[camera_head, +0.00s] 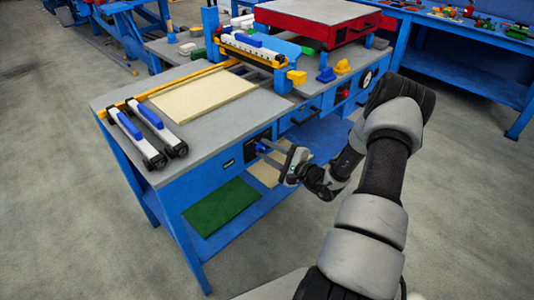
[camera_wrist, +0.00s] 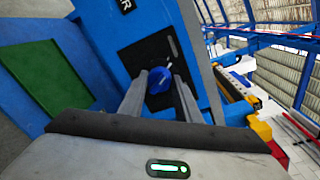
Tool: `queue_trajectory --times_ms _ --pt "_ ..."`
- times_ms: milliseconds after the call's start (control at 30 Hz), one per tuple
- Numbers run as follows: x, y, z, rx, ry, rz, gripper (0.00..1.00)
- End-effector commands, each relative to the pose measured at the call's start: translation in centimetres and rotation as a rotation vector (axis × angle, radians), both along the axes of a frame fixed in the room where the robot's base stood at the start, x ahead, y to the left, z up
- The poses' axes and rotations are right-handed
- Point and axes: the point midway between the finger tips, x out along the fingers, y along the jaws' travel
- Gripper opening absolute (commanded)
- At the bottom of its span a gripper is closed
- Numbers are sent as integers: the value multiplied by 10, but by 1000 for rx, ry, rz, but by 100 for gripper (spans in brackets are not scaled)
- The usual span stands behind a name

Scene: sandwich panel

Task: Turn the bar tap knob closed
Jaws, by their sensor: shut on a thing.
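The bar tap knob (camera_head: 261,147) is a small blue knob on a black plate (camera_head: 251,151) at the front of the blue workbench. In the wrist view the knob (camera_wrist: 159,81) sits between my two fingers, with the black plate (camera_wrist: 152,48) behind it. My gripper (camera_head: 267,151) reaches in from the right and is shut on the knob; it also shows in the wrist view (camera_wrist: 160,88). The knob's pointer and exact turn angle are too small to tell.
The workbench's grey top (camera_head: 215,125) carries a beige panel (camera_head: 203,99) and two white-and-blue bars. A round gauge (camera_head: 367,79) is further right on the bench front. A green sheet (camera_head: 221,206) lies on the lower shelf. Open floor is in front.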

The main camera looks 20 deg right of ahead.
Motion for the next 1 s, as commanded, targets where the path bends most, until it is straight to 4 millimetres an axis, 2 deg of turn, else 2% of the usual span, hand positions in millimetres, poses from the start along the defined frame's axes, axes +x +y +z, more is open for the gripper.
queue_trajectory --times_ms 400,1000 --pt "-1 0 -3 -208 -72 -1 8" --pt "-1 0 -1 -249 -86 -1 8"
